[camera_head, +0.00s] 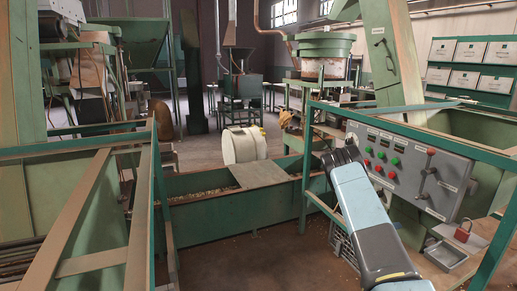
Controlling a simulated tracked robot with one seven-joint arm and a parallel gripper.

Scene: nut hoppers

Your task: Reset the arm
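My arm, light blue with dark grey joints, reaches up from the lower right of the head view. My gripper (340,153) is the small dark end of the arm. It shows in front of the left edge of a grey control panel (408,168) with red and green buttons. I cannot tell whether it touches the panel. The fingers are too small and dark to show whether they are open or shut. Nothing can be made out in them.
Green metal frames stand left and right of me. A long green trough (230,210) crosses ahead, with a white drum (243,145) behind it. A padlock (463,231) and a metal tray (445,255) sit at lower right. Brown floor before the trough is clear.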

